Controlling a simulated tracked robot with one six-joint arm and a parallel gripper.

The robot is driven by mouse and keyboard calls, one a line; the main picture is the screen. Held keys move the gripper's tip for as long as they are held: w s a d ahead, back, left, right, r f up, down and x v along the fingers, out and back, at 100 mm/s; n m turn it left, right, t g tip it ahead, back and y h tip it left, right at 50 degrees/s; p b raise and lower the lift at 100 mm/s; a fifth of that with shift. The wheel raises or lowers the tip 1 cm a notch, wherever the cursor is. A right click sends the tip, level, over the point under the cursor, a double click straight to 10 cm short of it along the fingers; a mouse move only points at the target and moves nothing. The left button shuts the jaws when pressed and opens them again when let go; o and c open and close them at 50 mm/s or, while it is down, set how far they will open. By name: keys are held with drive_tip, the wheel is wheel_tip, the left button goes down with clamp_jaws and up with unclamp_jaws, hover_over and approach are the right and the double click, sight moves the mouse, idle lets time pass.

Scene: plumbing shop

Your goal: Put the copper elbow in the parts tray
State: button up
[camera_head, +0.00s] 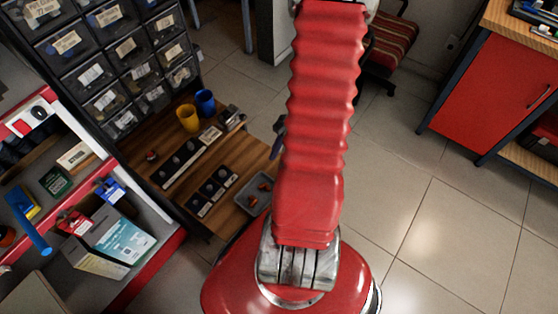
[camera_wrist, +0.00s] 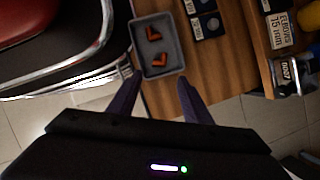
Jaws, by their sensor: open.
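Two orange-brown copper elbows, one (camera_wrist: 154,33) above the other (camera_wrist: 155,60) in the wrist view, lie apart inside the grey parts tray (camera_wrist: 175,67). The tray also shows in the head view (camera_head: 246,205), on the wooden bench just left of my red arm, with small copper pieces in it. I cannot tell which elbow the task means. My gripper (camera_wrist: 159,79) is open and empty, its two dark fingers spread on either side of the tray's near end in the wrist view. In the head view my arm hides most of it.
Dark square plates (camera_head: 212,190) and a long dark rack (camera_head: 187,162) lie beside the tray on the wooden bench (camera_head: 165,205). Yellow (camera_head: 188,118) and blue (camera_head: 205,102) cups stand farther back. Labelled drawers (camera_head: 112,55) rise behind. Tiled floor is clear at right.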

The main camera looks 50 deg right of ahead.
idle(0.4)
drive_tip(key=w+a+r+n+h, duration=0.1)
drive_tip(key=w+a+r+n, duration=0.45)
drive_tip(key=r, duration=0.35)
drive_tip(key=w+a+r+n+h, duration=0.1)
drive_tip(key=w+a+r+n, duration=0.4)
drive_tip(key=r, duration=0.4)
drive_tip(key=s+a+r+n+t+h, duration=0.1)
drive_tip(key=s+a+r+n+t, duration=0.1)
drive_tip(key=a+r+n, duration=0.4)
drive_tip(key=s+a+r+n+t+h, duration=0.1)
drive_tip(key=s+a+r+n, duration=0.3)
drive_tip(key=a+r+n, duration=0.2)
wheel_tip(320, 180, up, 4)
drive_tip(key=a, duration=0.2)
drive_tip(key=shift+a+r+t, duration=0.25)
drive_tip(key=shift+a+t, duration=0.1)
drive_tip(key=shift+t, duration=0.05)
drive_tip(key=shift+w+n, duration=0.1)
drive_tip(key=shift+n, duration=0.15)
drive_tip(key=shift+c, duration=0.7)
